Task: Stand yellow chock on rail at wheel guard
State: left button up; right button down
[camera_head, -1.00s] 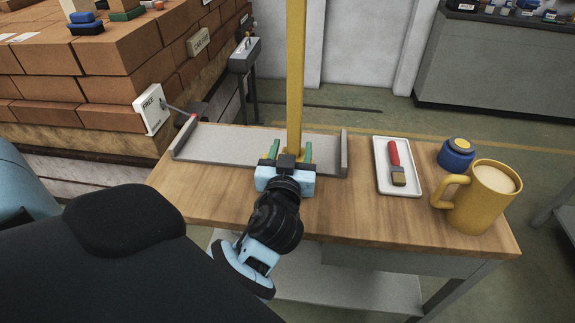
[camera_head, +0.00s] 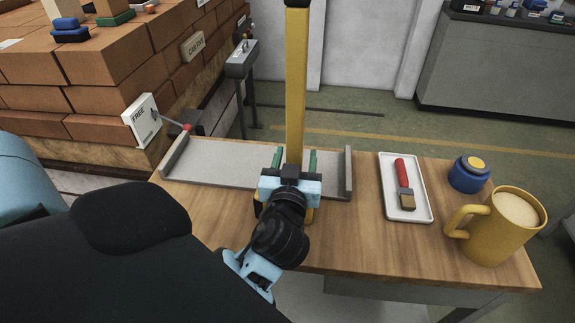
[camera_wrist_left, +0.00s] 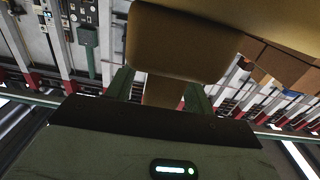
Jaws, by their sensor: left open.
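A tall yellow post with a dark cap, which I take as the yellow chock (camera_head: 296,95), stands upright over the grey rail (camera_head: 225,165). My left gripper (camera_head: 294,160) is open, with its green fingers on either side of the post and gaps beside it. Yellow parts also show below the gripper body. In the left wrist view, a large yellow-brown block (camera_wrist_left: 185,45) fills the top, between and beyond the fingers (camera_wrist_left: 160,88). The gripper hides the post's foot, so I cannot tell what it rests on. I cannot single out the wheel guard. My right gripper is not in view.
The rail has raised ends and lies on a wooden bench (camera_head: 350,235). To its right are a white tray (camera_head: 428,205) with a red-handled brush (camera_head: 404,180), a blue jar (camera_head: 468,176) and a yellow mug (camera_head: 498,232). Brick stacks (camera_head: 100,65) and a lever box (camera_head: 242,60) stand left.

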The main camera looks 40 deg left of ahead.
pick_arm(q)
jog(key=shift+s+d+r, duration=0.1)
jog(key=shift+s+d, duration=0.05)
jog(key=shift+c, duration=1.4)
grip_shut()
jog(key=shift+r, duration=0.25)
